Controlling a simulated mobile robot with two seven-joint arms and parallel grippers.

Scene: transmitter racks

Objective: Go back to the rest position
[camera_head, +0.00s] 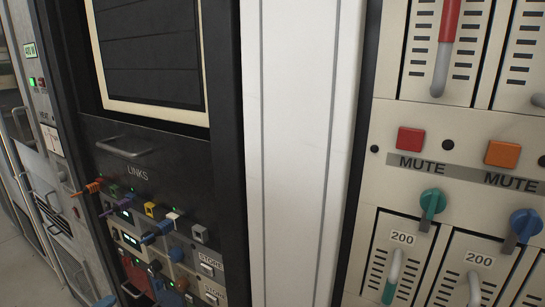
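Neither of my grippers shows in the head view, and no part of my arms can be made out. The view is filled by the transmitter racks. On the right is a cream panel (450,125) with a red button (410,139) and an orange button (503,153), each above a MUTE label. Below them are a green knob (432,205) and a blue knob (525,224). A slider with a red handle (450,20) is at the top.
A dark rack (150,155) labelled LINKS stands at the left, with a handle (122,149) and several coloured plugs sticking out below. A white column (290,150) separates it from the cream panel. A little bare floor (15,270) shows at the lower left.

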